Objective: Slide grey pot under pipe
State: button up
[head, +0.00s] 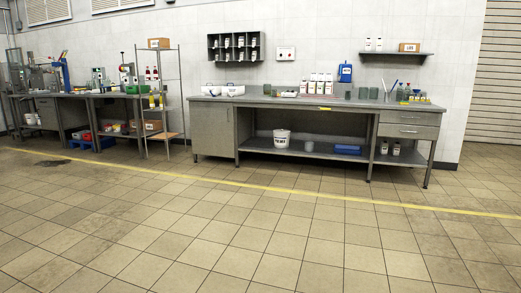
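My gripper is not in view. I cannot pick out the grey pot for certain. A small grey container (309,146) stands on the lower shelf of the long grey workbench (300,101), right of a white bucket (281,138). Several dark grey-green cylinders (363,93) stand on that bench's top, too small to tell apart. No pipe with a pot under it can be made out. Bench machines (127,74) with green and grey parts stand on the left bench (82,95); their details are too small to read.
A yellow line (260,187) crosses the tiled floor before the benches. The floor in front is clear, with a dark stain (52,163) at the left.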

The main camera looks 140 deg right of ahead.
aim_at(309, 145)
jog(key=z, duration=5.3)
jog(key=i+z, duration=0.15)
jog(key=i, duration=5.6)
jog(key=i+u, duration=0.1)
jog(key=i, duration=1.75)
